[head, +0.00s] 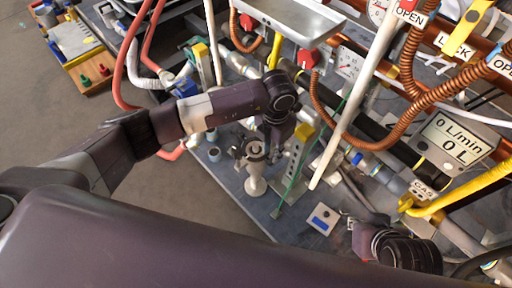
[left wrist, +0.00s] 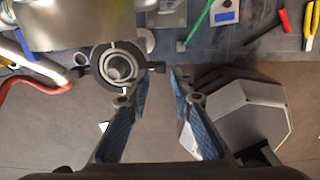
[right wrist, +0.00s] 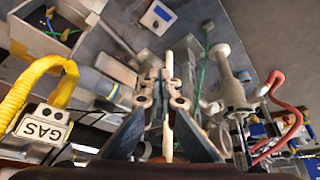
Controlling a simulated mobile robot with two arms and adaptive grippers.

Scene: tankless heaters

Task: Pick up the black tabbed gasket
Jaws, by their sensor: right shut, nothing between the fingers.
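The black tabbed gasket (left wrist: 94,76) is a dark ring with side tabs around a pale, round pipe-like top in the left wrist view. In the head view the ring (head: 255,151) sits at the top of a white stand (head: 256,182). My left gripper (left wrist: 159,76) is open, and the gasket's right tab (left wrist: 157,67) shows between or just beyond its fingertips; I cannot tell the depth. In the head view the left arm's wrist covers most of that gripper. My right gripper (right wrist: 165,88) is shut and empty, away from the gasket, over the bench.
The grey bench (head: 230,183) carries pipes, hoses and a flow meter (head: 455,138). A small white box with a blue screen (head: 323,218) lies on the bench. Open floor (head: 190,220) lies in front.

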